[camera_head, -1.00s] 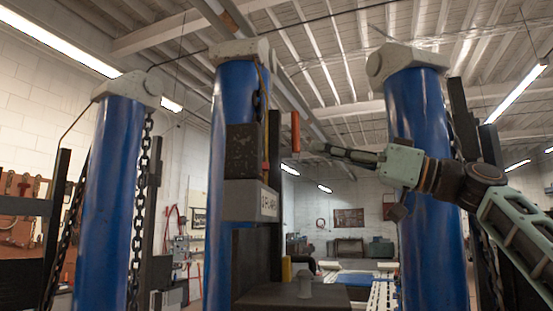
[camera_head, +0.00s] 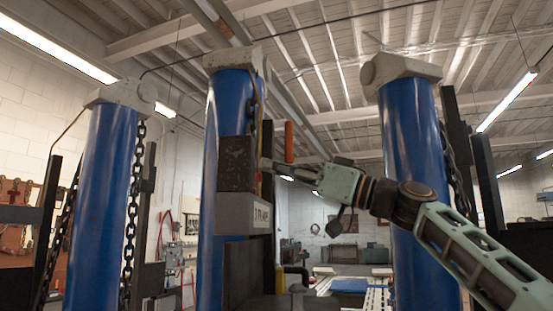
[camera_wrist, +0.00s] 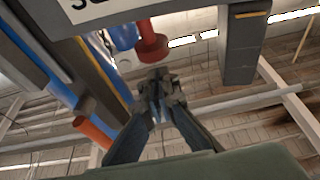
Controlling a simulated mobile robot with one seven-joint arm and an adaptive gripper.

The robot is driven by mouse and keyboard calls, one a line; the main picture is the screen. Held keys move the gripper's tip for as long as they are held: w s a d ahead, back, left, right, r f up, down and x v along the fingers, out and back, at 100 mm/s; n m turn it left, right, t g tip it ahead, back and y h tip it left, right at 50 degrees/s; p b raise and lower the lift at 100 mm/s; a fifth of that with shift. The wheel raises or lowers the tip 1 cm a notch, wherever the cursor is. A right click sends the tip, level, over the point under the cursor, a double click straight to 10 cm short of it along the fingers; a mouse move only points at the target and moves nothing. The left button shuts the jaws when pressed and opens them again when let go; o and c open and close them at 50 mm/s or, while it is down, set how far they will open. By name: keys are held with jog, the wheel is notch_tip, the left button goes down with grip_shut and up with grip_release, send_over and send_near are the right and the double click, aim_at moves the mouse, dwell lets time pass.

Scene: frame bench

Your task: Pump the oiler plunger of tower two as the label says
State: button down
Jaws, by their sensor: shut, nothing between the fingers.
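Tower two looks to be the middle blue column (camera_head: 224,150), with a dark box (camera_head: 237,163) on it. Below the box is a grey block (camera_head: 243,213) with a white label; its text starts with a 3, the rest is too small to read surely. The label's edge shows at the top of the wrist view (camera_wrist: 95,8). There a red round knob (camera_wrist: 152,46), likely the plunger, lies just beyond my fingertips, beside a blue part (camera_wrist: 124,36). My gripper (camera_head: 266,164) is shut and empty beside the dark box; contact with the knob cannot be told.
An orange-red cylinder (camera_head: 289,142) stands close to my gripper; an orange cylinder also shows in the wrist view (camera_wrist: 94,131). A dark post (camera_wrist: 240,45) is right of the knob. Blue columns stand left (camera_head: 103,190) and right (camera_head: 408,130), with hanging chains (camera_head: 135,200).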

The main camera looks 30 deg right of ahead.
jog(key=shift+w+a+f, duration=0.1)
jog(key=shift+a+f, duration=0.05)
jog(key=shift+f, duration=0.15)
notch_tip(320, 180, down, 2)
jog(key=shift+b, duration=0.85)
jog(key=v, duration=1.2)
jog(key=shift+r, duration=0.15)
